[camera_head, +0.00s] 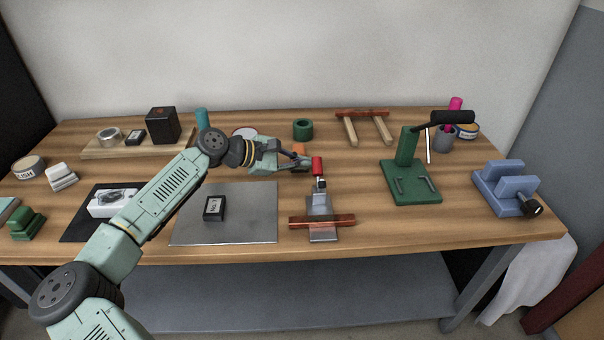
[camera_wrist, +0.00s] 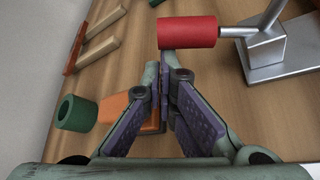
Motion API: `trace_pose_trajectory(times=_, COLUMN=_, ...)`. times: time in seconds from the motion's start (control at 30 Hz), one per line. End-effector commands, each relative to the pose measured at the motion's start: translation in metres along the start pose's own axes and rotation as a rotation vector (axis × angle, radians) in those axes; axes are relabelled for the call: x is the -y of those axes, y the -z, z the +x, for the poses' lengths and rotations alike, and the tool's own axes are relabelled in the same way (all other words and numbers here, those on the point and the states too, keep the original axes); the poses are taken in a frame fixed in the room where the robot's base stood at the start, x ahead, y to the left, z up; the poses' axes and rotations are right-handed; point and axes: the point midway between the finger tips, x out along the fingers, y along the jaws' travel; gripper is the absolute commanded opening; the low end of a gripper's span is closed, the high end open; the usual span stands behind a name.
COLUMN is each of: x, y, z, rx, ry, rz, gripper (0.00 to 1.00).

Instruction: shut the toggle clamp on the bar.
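The toggle clamp has a red handle grip (camera_head: 317,166) standing up at the back of its grey metal base (camera_head: 320,203). A reddish-brown bar (camera_head: 340,221) lies across the front of the base. In the wrist view the red grip (camera_wrist: 187,33) shows on a thin rod beside the metal base (camera_wrist: 285,48); the bar is out of that view. My gripper (camera_head: 306,164) is just left of the grip. In the wrist view its fingertips (camera_wrist: 164,68) are together, just short of the grip, with nothing between them. I cannot tell whether they touch it.
An orange block (camera_head: 299,149) and a green ring (camera_head: 303,130) stand behind my gripper. A wooden rack (camera_head: 362,114) is at the back. A grey mat (camera_head: 250,220) with a dark box is at left.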

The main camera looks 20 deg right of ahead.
Motion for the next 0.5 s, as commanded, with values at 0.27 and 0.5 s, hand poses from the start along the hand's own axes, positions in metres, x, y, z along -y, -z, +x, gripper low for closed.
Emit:
trace_pose_trajectory(times=0.27, x=0.005, y=-0.007, z=-0.003, rx=0.003, ry=-0.12, rz=0.202, gripper=0.0)
trace_pose_trajectory(times=0.5, x=0.005, y=-0.023, z=-0.013, rx=0.003, ry=-0.229, rz=0.387, gripper=0.0)
